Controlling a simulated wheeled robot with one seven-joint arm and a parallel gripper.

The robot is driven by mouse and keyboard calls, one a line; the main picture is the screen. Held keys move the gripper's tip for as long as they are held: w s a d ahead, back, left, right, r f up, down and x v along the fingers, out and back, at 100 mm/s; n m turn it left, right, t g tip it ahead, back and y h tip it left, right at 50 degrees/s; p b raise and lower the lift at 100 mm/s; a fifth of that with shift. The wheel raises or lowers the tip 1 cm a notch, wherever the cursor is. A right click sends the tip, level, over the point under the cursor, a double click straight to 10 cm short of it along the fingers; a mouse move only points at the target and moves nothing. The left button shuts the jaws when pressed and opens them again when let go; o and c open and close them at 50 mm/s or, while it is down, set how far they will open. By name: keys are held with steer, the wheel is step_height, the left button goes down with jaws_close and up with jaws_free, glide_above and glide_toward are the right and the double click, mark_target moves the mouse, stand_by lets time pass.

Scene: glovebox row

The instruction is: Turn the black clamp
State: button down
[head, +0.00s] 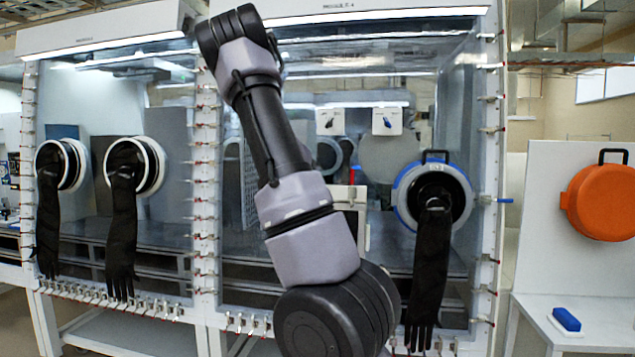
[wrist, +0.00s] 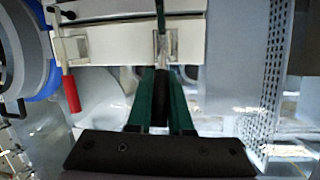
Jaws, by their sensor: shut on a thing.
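In the wrist view, my gripper (wrist: 161,76) reaches up from the bottom edge with two dark green fingers. They are shut on the black handle of the black clamp (wrist: 160,98), which shows as a dark strip between them. The clamp's metal part sits just above the fingertips on a white bar (wrist: 105,45). The fingers hide the sides of the handle. A second clamp with a red handle (wrist: 71,93) hangs from the bar at the left, apart from my gripper. In the head view my own arm hides my gripper and the black clamp.
A blue-rimmed glove port (head: 436,195) with a hanging black glove is to the right of my arm. Two more gloved ports (head: 135,166) are at the left. An orange round case (head: 600,201) and a blue block (head: 566,319) are at the far right.

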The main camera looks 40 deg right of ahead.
steer(key=c, duration=0.8)
jaws_free()
steer(key=shift+c, duration=0.2)
steer(key=shift+r, duration=0.1)
steer(key=v, duration=1)
steer(key=shift+s+a, duration=0.2)
steer(key=shift+a, duration=0.15)
